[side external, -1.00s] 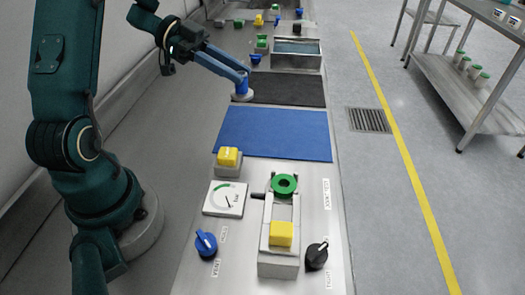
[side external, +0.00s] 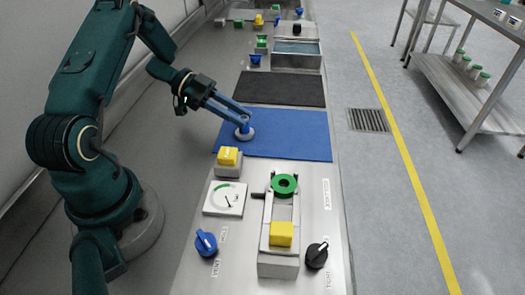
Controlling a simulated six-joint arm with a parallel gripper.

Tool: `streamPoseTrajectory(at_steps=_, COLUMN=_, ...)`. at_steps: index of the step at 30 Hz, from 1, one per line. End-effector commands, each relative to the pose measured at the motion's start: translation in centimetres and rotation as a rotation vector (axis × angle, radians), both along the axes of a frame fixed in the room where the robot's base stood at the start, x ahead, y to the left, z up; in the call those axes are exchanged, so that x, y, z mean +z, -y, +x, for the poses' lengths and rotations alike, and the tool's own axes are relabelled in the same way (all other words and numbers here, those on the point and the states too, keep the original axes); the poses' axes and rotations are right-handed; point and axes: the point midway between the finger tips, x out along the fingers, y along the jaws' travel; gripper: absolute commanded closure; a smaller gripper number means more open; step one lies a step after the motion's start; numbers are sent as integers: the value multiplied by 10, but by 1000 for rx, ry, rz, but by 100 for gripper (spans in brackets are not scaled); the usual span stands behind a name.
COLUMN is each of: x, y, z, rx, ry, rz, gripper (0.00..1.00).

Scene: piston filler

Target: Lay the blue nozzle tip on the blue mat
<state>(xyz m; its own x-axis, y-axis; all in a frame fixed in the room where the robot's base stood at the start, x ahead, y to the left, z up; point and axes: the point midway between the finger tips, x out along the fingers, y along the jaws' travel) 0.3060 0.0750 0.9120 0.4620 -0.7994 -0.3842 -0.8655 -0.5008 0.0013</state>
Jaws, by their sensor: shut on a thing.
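The blue nozzle tip (side external: 244,127), a small blue piece with a pale round disc at its lower end, is between the fingers of my gripper (side external: 245,119). My gripper is shut on it. It is roughly upright, over the left part of the blue mat (side external: 295,137). I cannot tell whether the pale disc touches the mat or is just above it. The fingers hide part of the nozzle tip.
A black mat (side external: 290,91) lies just behind the blue mat. A yellow button block (side external: 228,157), a gauge (side external: 224,198) and the filler with a green ring (side external: 284,184) stand in front. Most of the blue mat is bare.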

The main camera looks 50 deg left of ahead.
Motion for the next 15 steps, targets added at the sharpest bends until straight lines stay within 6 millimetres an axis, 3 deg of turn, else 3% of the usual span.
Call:
streamPoseTrajectory(at_steps=12, x=-5, y=0, z=0, rx=0, ry=1, rz=0, gripper=100)
streamPoseTrajectory(at_steps=13, x=-5, y=0, z=0, rx=1, ry=1, rz=1, gripper=59)
streamPoseTrajectory(at_steps=15, x=-5, y=0, z=0, rx=1, ry=1, rz=2, gripper=41)
